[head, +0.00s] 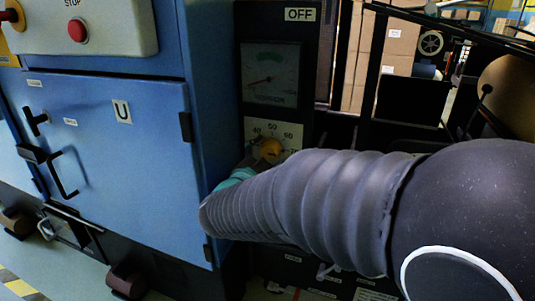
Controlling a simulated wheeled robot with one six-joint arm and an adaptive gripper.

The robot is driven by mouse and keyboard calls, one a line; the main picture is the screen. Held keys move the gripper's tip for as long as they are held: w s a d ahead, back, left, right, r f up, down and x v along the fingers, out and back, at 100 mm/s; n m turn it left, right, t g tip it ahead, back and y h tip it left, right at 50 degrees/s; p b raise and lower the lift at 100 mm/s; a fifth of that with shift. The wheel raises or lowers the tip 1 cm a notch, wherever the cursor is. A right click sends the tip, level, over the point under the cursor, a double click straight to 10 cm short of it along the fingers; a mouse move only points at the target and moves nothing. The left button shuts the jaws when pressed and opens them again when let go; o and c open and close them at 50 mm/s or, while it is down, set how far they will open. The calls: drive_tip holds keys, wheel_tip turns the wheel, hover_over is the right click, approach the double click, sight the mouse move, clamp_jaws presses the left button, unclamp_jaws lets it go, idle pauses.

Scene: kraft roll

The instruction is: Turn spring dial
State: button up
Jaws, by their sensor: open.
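The spring dial is a yellow-orange knob (271,149) on a pale scale plate (289,133) with printed numbers, on the dark panel in the middle of the head view. A gauge (271,74) with a green band and a red needle sits just above it. My gripper (247,164) is at the knob's lower left, mostly hidden behind my grey ribbed arm. Only a dark part and a teal part of it show. Its fingertips overlap the knob's lower left side in the picture; I cannot tell whether they touch it. The lower part of the scale plate is hidden.
A blue cabinet door (110,150) with black handles stands left of the panel. A red stop button (77,31) is at upper left. An "OFF" label (299,14) is above the gauge. Dark framework and cardboard boxes (396,45) are at right. My arm fills the lower right.

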drive_tip(key=shift+w, duration=0.1)
drive_tip(key=c, duration=1.1)
drive_tip(key=shift+c, duration=0.2)
